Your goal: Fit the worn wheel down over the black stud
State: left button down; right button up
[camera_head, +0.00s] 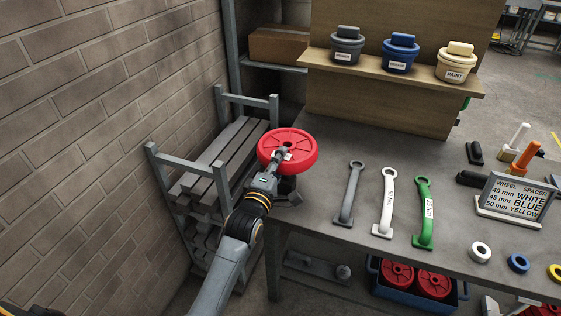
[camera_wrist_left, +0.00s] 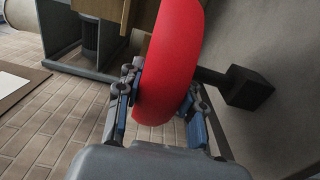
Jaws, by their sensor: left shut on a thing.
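The red worn wheel (camera_head: 302,162) lies roughly flat above the left end of the bench. My left gripper (camera_head: 279,155) is shut on its rim; the wrist view shows the two blue-padded fingers (camera_wrist_left: 160,105) on either side of the red wheel (camera_wrist_left: 170,65). Beneath the wheel, a dark block (camera_head: 287,184) is partly hidden. In the wrist view, a black stud (camera_wrist_left: 211,76) on a black block (camera_wrist_left: 248,88) shows just beside the wheel's underside. The wheel hides the stud's tip, so I cannot tell whether it enters the hub. My right gripper is not seen.
The grey bench (camera_head: 330,140) holds a grey wrench (camera_head: 350,193), a white wrench (camera_head: 387,205), a green wrench (camera_head: 423,213), spacer rings and a spacer sign (camera_head: 515,199). Tubs stand on a shelf (camera_head: 400,72) behind. A blue crate (camera_head: 385,290) below holds red wheels. A slatted rack (camera_head: 215,155) stands left.

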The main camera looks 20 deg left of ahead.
pick_arm(q)
jog(key=shift+f, duration=0.1)
dwell(0.7)
jog(key=shift+f, duration=0.4)
jog(key=shift+f, duration=0.1)
dwell(0.5)
jog(key=shift+f+b, duration=0.35)
jog(key=shift+f, duration=0.05)
jog(key=shift+f, duration=0.15)
jog(key=shift+f, duration=0.3)
jog(key=shift+f, duration=0.1)
dwell(0.6)
